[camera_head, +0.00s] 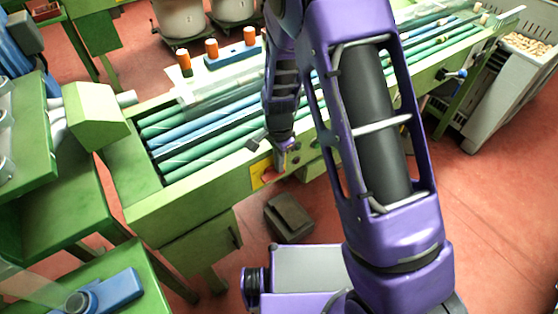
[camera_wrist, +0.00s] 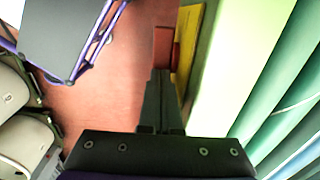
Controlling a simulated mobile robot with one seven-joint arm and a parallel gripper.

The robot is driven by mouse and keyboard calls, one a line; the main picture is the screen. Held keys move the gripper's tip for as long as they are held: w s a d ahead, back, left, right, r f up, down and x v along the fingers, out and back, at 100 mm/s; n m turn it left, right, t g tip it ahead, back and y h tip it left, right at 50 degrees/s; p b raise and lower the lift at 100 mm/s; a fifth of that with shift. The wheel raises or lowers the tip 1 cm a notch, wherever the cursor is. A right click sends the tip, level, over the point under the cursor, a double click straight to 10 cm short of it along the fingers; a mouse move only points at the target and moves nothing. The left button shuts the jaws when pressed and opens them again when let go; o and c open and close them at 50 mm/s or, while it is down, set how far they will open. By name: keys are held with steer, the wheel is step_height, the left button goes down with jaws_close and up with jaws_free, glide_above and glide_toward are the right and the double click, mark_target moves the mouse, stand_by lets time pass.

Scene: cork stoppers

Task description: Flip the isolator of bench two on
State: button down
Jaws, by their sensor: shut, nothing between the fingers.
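The isolator is a red handle (camera_head: 270,174) on a yellow plate (camera_head: 257,180), fixed to the front face of the green bench (camera_head: 185,207). In the wrist view the red handle (camera_wrist: 187,46) stands out from the yellow plate (camera_wrist: 193,62), just beyond my fingertips. My gripper (camera_head: 281,160) is shut and empty, pointing down close to the plate. Its dark fingers also show in the wrist view (camera_wrist: 163,82), lined up close to the handle. I cannot tell whether they touch it. The handle's exact angle is partly hidden by the fingers.
Green and blue rollers (camera_head: 215,140) fill the bench top. A dark pedal-like box (camera_head: 289,217) sits on the red floor before the bench. A crate of corks (camera_head: 525,48) is at right.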

steer(key=shift+w+d+f+g+y+b, duration=0.15)
steer(key=shift+d+g+y+b, duration=0.1)
steer(key=shift+g+y+b, duration=0.35)
stand_by(0.3)
steer(key=shift+w+d+f+y, duration=0.1)
steer(key=shift+d+f+y, duration=0.15)
steer(key=shift+y, duration=0.35)
steer(key=shift+w+d+f+g+y+b, duration=0.1)
steer(key=shift+g+y+b, duration=0.15)
steer(key=shift+g+y, duration=0.1)
steer(key=shift+w+d+f+g+y+b, duration=0.1)
steer(key=shift+g+y+b, duration=0.1)
steer(key=shift+g+y, duration=0.15)
steer(key=shift+f, duration=0.15)
steer(key=shift+s+a+r, duration=0.35)
steer(key=shift+s+a, duration=0.1)
steer(key=shift+a, duration=0.15)
steer(key=shift+p, duration=0.35)
